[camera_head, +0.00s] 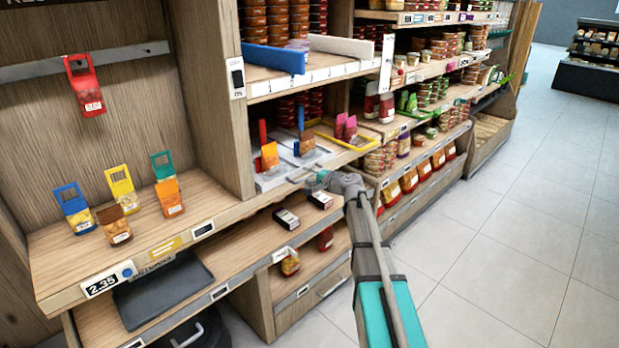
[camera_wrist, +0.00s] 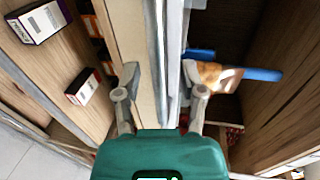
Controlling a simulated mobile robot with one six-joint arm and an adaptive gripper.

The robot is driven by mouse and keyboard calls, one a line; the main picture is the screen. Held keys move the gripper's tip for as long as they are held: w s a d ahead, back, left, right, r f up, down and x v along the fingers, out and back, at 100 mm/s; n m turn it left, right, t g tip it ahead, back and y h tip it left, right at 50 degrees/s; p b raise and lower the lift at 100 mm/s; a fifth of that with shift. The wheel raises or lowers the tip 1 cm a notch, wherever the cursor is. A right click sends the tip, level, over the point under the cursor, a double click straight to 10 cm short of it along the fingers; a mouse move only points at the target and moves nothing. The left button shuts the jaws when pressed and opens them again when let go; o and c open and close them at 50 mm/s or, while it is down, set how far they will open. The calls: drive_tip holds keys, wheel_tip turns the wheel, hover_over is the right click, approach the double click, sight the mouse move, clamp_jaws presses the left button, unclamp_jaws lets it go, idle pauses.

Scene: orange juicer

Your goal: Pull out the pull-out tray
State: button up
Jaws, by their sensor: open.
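The pull-out tray looks to be one of the light grey trays on the middle shelf. The left one (camera_head: 268,184) holds an orange pack (camera_head: 269,156) and a red upright piece; the right one (camera_head: 318,157) holds a brown-orange pack (camera_head: 307,142) and a blue upright piece. My gripper (camera_head: 312,181) is at the shelf's front edge, close in front of these trays. In the wrist view my open gripper (camera_wrist: 162,98) has one finger on each side of a pale front edge (camera_wrist: 172,50). I cannot tell whether the fingers touch it; which tray it belongs to is unclear.
A yellow-rimmed tray (camera_head: 348,139) with pink packs is at the right. Dark boxes (camera_head: 286,218) lie on the lower shelf, also seen in the wrist view (camera_wrist: 82,87). A wooden upright (camera_head: 216,90) stands left. Open tiled floor (camera_head: 490,240) lies right.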

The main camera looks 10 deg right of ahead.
drive_tip(key=shift+c, duration=0.3)
clamp_jaws()
drive_tip(key=shift+s+a, duration=0.1)
drive_tip(key=shift+s, duration=0.05)
